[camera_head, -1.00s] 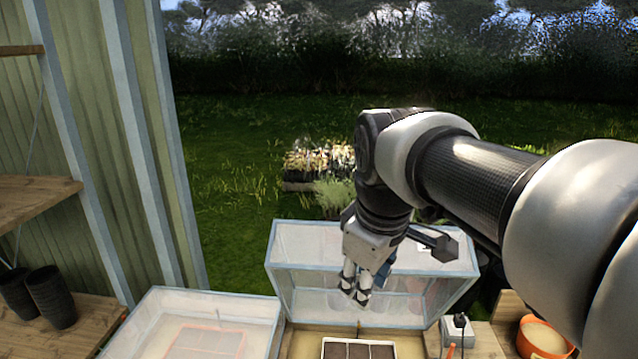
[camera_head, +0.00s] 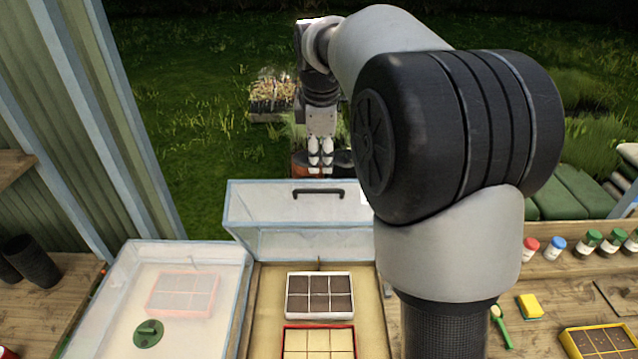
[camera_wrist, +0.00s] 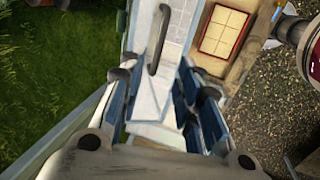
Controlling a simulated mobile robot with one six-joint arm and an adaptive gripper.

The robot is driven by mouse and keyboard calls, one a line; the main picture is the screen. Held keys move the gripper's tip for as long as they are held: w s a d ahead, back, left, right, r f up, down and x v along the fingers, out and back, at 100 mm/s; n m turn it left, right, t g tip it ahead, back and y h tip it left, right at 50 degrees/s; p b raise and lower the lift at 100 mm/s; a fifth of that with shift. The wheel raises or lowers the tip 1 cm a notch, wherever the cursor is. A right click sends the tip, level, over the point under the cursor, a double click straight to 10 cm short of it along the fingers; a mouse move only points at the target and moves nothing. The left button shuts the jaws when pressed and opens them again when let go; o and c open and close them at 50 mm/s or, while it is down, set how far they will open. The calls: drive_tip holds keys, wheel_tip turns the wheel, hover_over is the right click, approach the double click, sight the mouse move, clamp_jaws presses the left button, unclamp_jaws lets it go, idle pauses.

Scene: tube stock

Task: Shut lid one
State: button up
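A clear lid with a pale frame (camera_head: 235,205) stands raised behind the middle bed. Its dark bar handle (camera_head: 318,193) is on the upper part, and shows in the wrist view (camera_wrist: 158,40). My gripper (camera_head: 320,160) hangs just beyond the lid's top edge, apart from the handle. In the wrist view my gripper (camera_wrist: 157,80) has its fingers spread with nothing between them, and the handle lies ahead of the tips. A second clear lid (camera_head: 205,258) lies down over the left bed, with a round green piece (camera_head: 148,333) on it. I see no number on either lid.
Under the raised lid are a white-rimmed soil tray (camera_head: 287,297) and a red-rimmed tray (camera_head: 318,327). Several capped jars (camera_head: 558,247), a yellow sponge (camera_head: 530,305) and a green scoop (camera_head: 501,326) are on the right bench. My arm hides the middle right.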

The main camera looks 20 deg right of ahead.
sight(321, 192)
drive_tip(key=x, duration=1.1)
drive_tip(key=shift+c, duration=0.3)
clamp_jaws()
